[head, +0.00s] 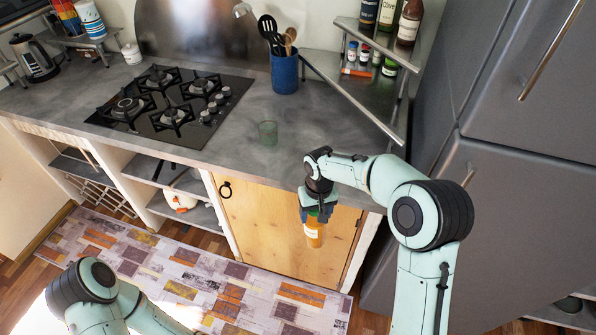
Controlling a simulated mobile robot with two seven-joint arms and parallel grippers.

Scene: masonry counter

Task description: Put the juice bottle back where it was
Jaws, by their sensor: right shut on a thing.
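The juice bottle (314,232) is orange with a pale label. It hangs upright in front of the wooden cabinet door, below the counter edge. My right gripper (317,212) is shut on its upper part and hides the top of it. My left arm comes in at the bottom left, but its gripper is out of the picture.
A corner shelf (375,90) with jars and bottles stands near the grey fridge (520,150).

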